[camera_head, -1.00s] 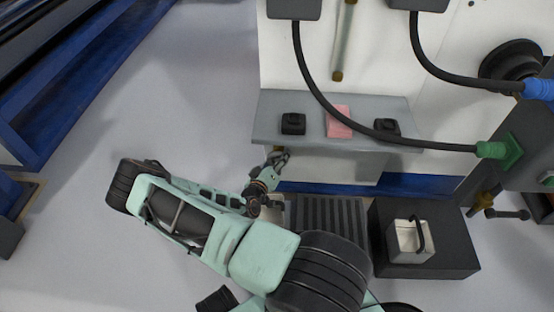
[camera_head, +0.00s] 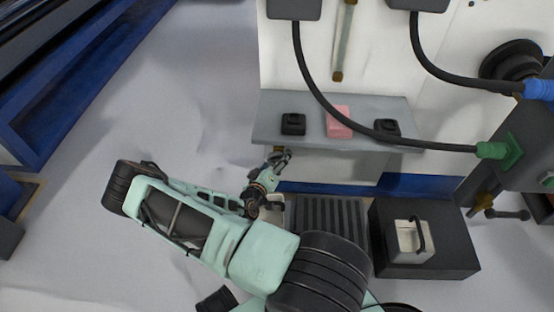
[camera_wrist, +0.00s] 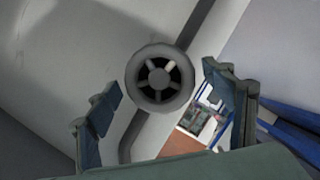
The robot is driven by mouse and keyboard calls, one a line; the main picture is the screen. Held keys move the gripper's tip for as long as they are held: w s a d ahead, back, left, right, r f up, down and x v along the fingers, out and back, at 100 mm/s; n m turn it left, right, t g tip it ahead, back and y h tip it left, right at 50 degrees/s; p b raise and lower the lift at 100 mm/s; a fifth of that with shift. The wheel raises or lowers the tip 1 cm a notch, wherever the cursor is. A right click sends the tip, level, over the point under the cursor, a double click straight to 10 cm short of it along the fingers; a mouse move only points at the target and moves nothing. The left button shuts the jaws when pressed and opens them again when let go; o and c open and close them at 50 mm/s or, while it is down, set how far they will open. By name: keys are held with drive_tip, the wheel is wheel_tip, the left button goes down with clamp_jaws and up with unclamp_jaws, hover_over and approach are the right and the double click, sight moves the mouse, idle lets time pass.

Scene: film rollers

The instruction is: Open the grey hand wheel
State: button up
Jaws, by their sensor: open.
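The grey hand wheel (camera_wrist: 159,78) shows in the wrist view as a round rim with several spokes and a hub, in front of a grey pipe. My gripper (camera_wrist: 165,110) is open, one finger at the lower left of the wheel and the other at its right. The wheel sits between and beyond the fingertips, and I see no clear contact. In the head view my gripper (camera_head: 281,158) is just below the front edge of the grey shelf. The wheel cannot be made out in the head view.
The grey shelf (camera_head: 270,118) carries two black blocks and a pink block (camera_head: 338,121). A black cable (camera_head: 330,105) hangs across it to a green connector (camera_head: 492,151). A white container (camera_head: 408,240) stands on a black box at the right. Open floor (camera_head: 130,120) lies left of the arm.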

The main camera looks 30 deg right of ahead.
drive_tip(key=v, duration=1.1)
